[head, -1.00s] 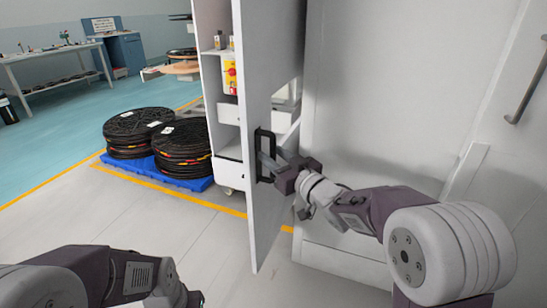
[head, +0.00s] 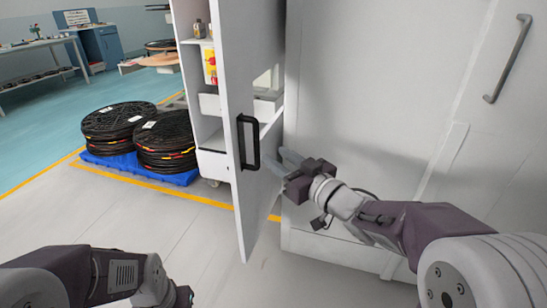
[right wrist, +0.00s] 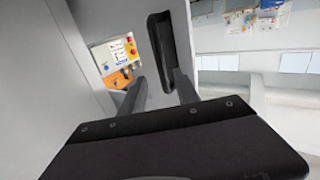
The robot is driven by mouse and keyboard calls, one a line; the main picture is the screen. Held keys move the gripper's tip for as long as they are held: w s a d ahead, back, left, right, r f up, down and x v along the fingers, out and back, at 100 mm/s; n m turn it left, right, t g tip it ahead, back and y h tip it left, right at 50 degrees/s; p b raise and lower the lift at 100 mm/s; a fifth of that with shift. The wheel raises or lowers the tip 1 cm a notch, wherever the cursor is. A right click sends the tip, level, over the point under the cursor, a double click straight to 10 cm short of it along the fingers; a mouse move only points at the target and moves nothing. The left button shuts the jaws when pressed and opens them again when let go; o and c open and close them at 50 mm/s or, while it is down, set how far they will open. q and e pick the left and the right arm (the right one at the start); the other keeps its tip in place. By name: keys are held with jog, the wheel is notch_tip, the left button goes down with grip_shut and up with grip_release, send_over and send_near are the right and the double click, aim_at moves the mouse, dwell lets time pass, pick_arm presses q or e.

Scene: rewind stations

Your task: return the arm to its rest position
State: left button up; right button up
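My right gripper (head: 282,161) is open and empty. It stands just to the right of the black handle (head: 248,142) on the open white cabinet door (head: 238,215), with a small gap between fingertips and handle. In the right wrist view the two fingers (right wrist: 158,84) are apart and the handle (right wrist: 162,50) shows beyond them, with nothing held. My right arm reaches in from the lower right, stretched forward. My left arm shows at the lower left; its gripper is out of view.
The open door stands in front of my right gripper, with the cabinet shelves (head: 210,133) behind it. A large white panel (head: 370,90) with a grey handle (head: 508,58) rises at the right. Black reels (head: 166,142) sit on a blue pallet (head: 150,172) at the left. The floor before them is clear.

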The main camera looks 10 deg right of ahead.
jog(key=s+d+f+m+g+h, duration=0.1)
jog(key=d+f+m+g+h, duration=0.25)
jog(key=f, duration=0.55)
jog(key=s+d+f+m+g+h, duration=0.2)
jog(key=d+f+h, duration=0.15)
jog(key=f, duration=0.55)
jog(key=s+d+f+m+g+h, duration=0.1)
jog(key=s+f+g, duration=0.35)
jog(key=s, duration=0.25)
jog(key=s+d+f+m+g+h, duration=0.1)
jog(key=s+f+g, duration=0.2)
jog(key=s+f, duration=0.4)
jog(key=s+r+p, duration=0.1)
jog(key=r+p, duration=1.7)
jog(key=s+r+n+g+p, duration=0.1)
jog(key=s+r+p, duration=0.1)
jog(key=r+p, duration=1.6)
jog(key=shift+s+a+r, duration=0.15)
jog(key=shift+s+r, duration=0.05)
jog(key=shift+s, duration=0.1)
